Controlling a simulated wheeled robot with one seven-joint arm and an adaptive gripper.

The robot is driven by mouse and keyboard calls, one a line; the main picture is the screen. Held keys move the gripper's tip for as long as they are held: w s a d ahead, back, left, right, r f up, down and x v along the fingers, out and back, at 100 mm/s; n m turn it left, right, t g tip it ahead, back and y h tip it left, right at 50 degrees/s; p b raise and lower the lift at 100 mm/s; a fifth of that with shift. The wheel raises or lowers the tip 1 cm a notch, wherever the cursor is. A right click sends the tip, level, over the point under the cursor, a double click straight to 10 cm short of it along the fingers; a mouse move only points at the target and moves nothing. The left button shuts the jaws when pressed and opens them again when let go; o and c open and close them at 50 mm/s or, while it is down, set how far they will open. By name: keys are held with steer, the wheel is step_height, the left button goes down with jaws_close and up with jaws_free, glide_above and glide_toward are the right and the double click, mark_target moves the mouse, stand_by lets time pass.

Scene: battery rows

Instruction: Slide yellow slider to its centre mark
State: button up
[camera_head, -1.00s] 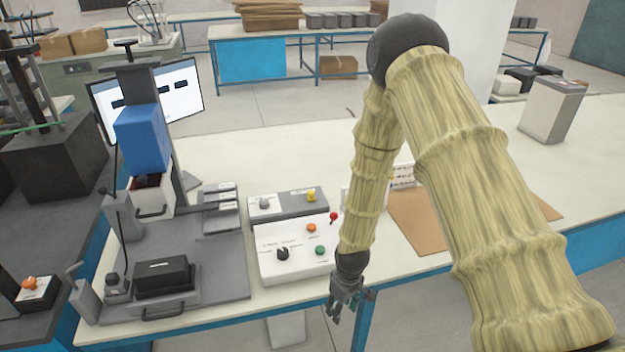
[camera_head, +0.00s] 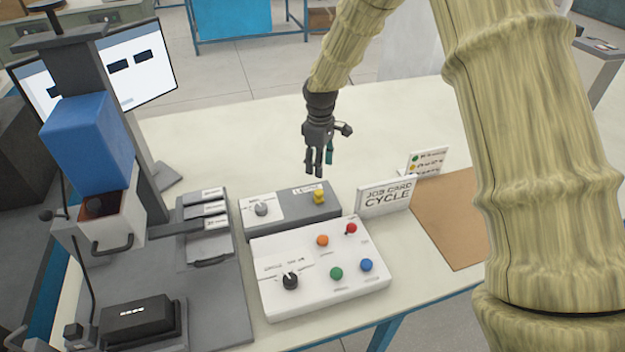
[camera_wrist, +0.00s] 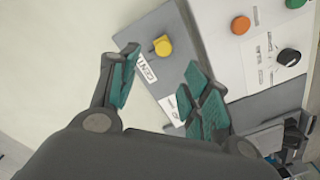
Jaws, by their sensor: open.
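The yellow slider (camera_head: 319,194) is a small yellow knob on the right part of the grey panel box (camera_head: 288,221), behind the white control box. In the wrist view the yellow slider (camera_wrist: 162,46) stands beyond my fingertips, next to a white label that reads "CENT" (camera_wrist: 146,69). My gripper (camera_head: 318,168) is open and empty, with fingers pointing down, above and behind the grey box. In the wrist view my gripper (camera_wrist: 160,85) has its teal finger pads spread wide, apart from the slider. A centre mark itself is too small to make out.
The white control box (camera_head: 320,300) has a black knob, a red-tipped lever and several coloured buttons. A "JOB CARD CYCLE" sign (camera_head: 386,196) stands right of the slider. A press-like station with a blue block (camera_head: 90,140) is at left. The table behind the grey box is clear.

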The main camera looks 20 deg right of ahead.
mark_target(319, 192)
steer(key=s+f+p, duration=0.2)
steer(key=f, duration=0.2)
steer(key=w+f, duration=0.1)
steer(key=f, duration=0.1)
steer(key=w+f+p, duration=0.1)
steer(key=shift+a+f, duration=0.1)
steer(key=shift+f, duration=0.25)
steer(key=shift+s+f, duration=0.1)
steer(key=shift+f, duration=0.2)
steer(key=shift+s+f+p, duration=0.3)
steer(key=shift+s+p, duration=0.15)
steer(key=shift+w+f, duration=0.3)
steer(key=shift+f, duration=0.4)
steer(key=shift+s+r, duration=0.2)
steer(key=shift+c, duration=0.9)
steer(key=shift+f, duration=0.1)
jaws_close()
